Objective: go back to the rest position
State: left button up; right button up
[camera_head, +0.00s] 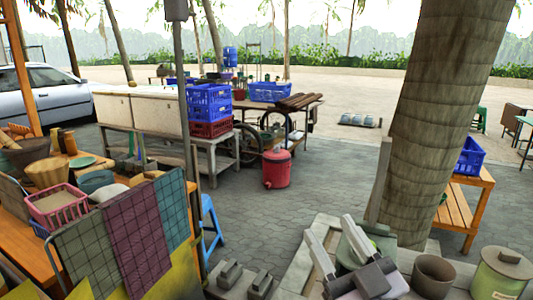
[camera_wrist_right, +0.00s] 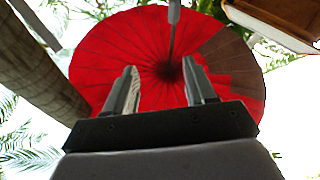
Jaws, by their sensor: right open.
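My right gripper (camera_head: 332,236) is at the lower middle right of the head view, fingers pointing up, apart and empty, above the pale-edged counter. It also shows in the right wrist view (camera_wrist_right: 160,80), with nothing between its two fingers. A grey-brown clay pot (camera_head: 433,277) stands to the right of the gripper, apart from it in the picture. My left gripper is not clearly seen in either view.
A green lidded pot (camera_head: 501,275) stands at the lower right. A thick tree trunk (camera_head: 432,120) rises behind the gripper. A red umbrella (camera_wrist_right: 160,35) fills the wrist view. A stall with hanging checked cloths (camera_head: 138,225) is at the left. Paving (camera_head: 265,218) lies open between.

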jog(key=s+d+f+m+g+h, duration=0.25)
jog(key=d+f+g+h, duration=0.2)
jog(key=f, duration=0.45)
jog(key=s+d+f+m+g+h, duration=0.2)
jog(key=d+f+m+g+h, duration=0.15)
jog(key=d+f, duration=0.4)
jog(key=s+d+f+n+g, duration=0.1)
jog(key=s+f+g, duration=0.8)
jog(key=s+f, duration=0.7)
jog(key=w+a+f+t+y, duration=0.1)
jog(key=w+a+f+t, duration=0.1)
jog(key=w+f+t, duration=0.2)
notch_tip(320, 180, down, 3)
jog(key=t, duration=0.2)
jog(key=shift+w+a+r+n+t+y, duration=0.2)
jog(key=shift+w+a+n+t+y, duration=0.1)
jog(key=shift+w+a+n+y, duration=0.1)
